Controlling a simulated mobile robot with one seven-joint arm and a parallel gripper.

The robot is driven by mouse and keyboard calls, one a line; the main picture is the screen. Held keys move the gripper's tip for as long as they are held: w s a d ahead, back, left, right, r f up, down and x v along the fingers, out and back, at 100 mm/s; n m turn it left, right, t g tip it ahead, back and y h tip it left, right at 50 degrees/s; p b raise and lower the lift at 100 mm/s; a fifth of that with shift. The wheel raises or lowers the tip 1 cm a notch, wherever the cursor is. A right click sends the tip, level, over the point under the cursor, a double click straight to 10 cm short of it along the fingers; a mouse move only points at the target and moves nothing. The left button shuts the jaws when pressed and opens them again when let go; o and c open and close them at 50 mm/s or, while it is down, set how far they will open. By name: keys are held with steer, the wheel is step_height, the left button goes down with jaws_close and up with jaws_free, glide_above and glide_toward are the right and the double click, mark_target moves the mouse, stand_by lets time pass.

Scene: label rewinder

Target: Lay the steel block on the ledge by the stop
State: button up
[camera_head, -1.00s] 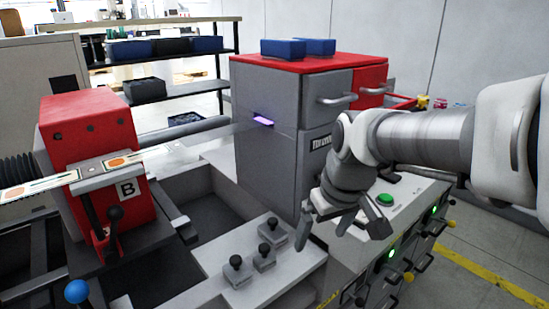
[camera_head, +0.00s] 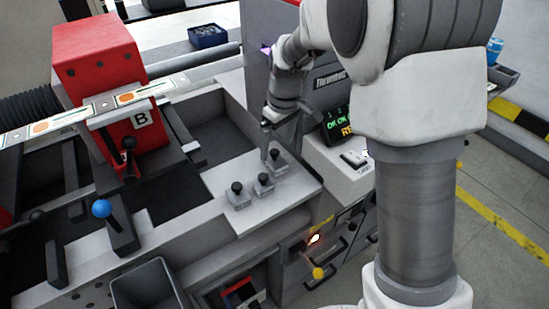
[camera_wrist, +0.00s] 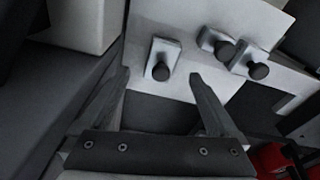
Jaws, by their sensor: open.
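Three small steel blocks with black knobs stand on a pale plate (camera_head: 218,180) in the head view: a near one (camera_head: 238,197), a middle one (camera_head: 263,185) and a far one (camera_head: 278,163). My gripper (camera_head: 267,145) is above the far block, fingers pointing down. In the wrist view, my open gripper (camera_wrist: 160,78) has one finger either side of a single steel block (camera_wrist: 162,62), which lies just beyond the fingertips. The other two blocks (camera_wrist: 217,42) (camera_wrist: 252,62) are to its right. I cannot tell which surface is the ledge or which part is the stop.
A red unit (camera_head: 100,62) marked B, with a label strip (camera_head: 120,98) across it, stands at the left. A dark recess (camera_head: 205,140) lies between it and the plate. A blue-knobbed lever (camera_head: 102,208) and an open grey bin (camera_head: 150,285) are nearer.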

mark_target(275, 151)
steer(key=f, duration=0.5)
steer(key=shift+w+a+f, duration=0.25)
steer(key=shift+a+f, duration=0.15)
steer(key=shift+r, duration=0.1)
jaws_close()
